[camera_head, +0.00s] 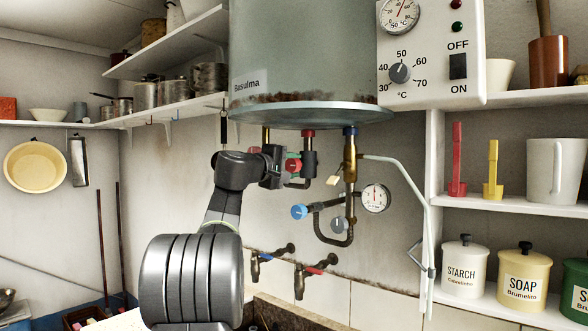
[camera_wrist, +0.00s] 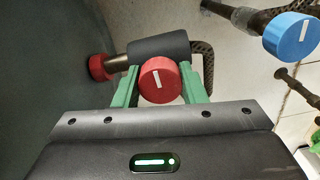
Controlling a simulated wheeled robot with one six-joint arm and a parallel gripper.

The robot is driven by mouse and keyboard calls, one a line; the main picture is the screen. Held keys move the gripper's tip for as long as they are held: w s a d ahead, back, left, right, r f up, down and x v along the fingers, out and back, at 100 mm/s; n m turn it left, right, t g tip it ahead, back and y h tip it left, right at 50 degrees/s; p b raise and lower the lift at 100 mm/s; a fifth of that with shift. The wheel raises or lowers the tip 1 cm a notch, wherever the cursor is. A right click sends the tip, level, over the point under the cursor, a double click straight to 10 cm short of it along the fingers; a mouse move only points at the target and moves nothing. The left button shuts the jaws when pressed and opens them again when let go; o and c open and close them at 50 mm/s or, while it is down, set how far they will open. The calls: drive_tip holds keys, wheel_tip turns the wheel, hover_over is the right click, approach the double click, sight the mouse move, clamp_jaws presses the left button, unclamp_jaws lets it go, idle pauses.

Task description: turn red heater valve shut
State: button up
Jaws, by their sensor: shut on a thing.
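The red heater valve (camera_head: 293,166) is a round knob on the pipework below the grey heater tank (camera_head: 300,60). In the wrist view the red knob (camera_wrist: 161,80) faces me, with a white line running nearly upright, slightly tilted. My gripper (camera_head: 284,168) reaches it from the left in the head view. In the wrist view its two green fingers stand on either side of the knob, and the gripper is shut on it.
The blue knob (camera_wrist: 291,36) shows at the wrist view's upper right. Two taps hang below. Shelves stand on both sides.

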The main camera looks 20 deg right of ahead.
drive_tip(key=shift+r, duration=0.15)
drive_tip(key=o, duration=1)
drive_tip(key=b+v, duration=0.2)
drive_tip(key=v, duration=1.1)
drive_tip(key=shift+s+a+b, duration=0.2)
drive_tip(key=shift+a+b, duration=0.1)
drive_tip(key=shift+w+d, duration=0.1)
drive_tip(key=shift+d, duration=0.05)
drive_tip(key=p+x, duration=0.2)
drive_tip(key=x, duration=1.1)
drive_tip(key=shift+w+d+p, duration=0.15)
drive_tip(key=shift+p, duration=0.2)
